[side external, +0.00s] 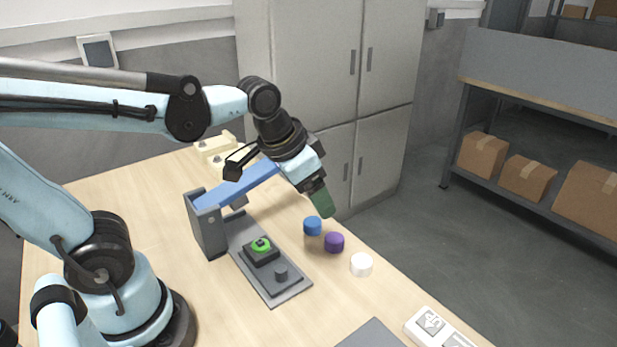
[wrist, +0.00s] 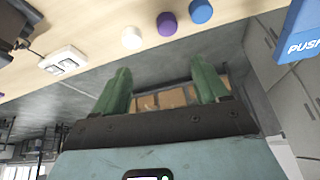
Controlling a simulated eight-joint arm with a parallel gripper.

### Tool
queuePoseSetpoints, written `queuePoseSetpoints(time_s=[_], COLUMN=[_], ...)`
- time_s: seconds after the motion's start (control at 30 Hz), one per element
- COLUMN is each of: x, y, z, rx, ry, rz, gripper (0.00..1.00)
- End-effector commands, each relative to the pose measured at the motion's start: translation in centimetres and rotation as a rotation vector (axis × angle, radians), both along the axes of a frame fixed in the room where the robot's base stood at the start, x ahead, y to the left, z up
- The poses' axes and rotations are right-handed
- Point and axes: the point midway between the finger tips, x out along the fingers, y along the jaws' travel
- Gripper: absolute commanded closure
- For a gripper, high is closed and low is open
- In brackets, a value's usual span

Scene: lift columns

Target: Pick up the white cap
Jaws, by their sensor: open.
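The white cap (side external: 361,264) stands on the wooden table near its right edge, in front of a purple cap (side external: 334,242) and a blue cap (side external: 312,225). In the wrist view the white cap (wrist: 131,38) is left of the purple cap (wrist: 167,23) and the blue cap (wrist: 200,11). My gripper (side external: 322,204) is above the table, just behind and above the blue cap, apart from all three caps. In the wrist view its green fingers (wrist: 163,84) are spread with nothing between them.
A grey press-like fixture with a blue lever (side external: 245,185) and a green button (side external: 261,244) stands left of the caps. A white switch panel (side external: 440,330) and a grey plate (side external: 372,336) lie at the front. Table between the white cap and the panel is bare.

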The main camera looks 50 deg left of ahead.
Motion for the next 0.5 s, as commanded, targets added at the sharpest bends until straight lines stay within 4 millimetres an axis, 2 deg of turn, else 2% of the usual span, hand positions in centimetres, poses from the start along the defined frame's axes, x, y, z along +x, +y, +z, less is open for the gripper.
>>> queuePoseSetpoints(time_s=[0.23, 0.5], x=[3.6, 6.5], y=[-3.0, -6.0], z=[-0.2, -2.0], rx=[0.053, 0.098], ry=[0.188, 0.363], rz=[-0.167, -0.322], gripper=[0.27, 0.27])
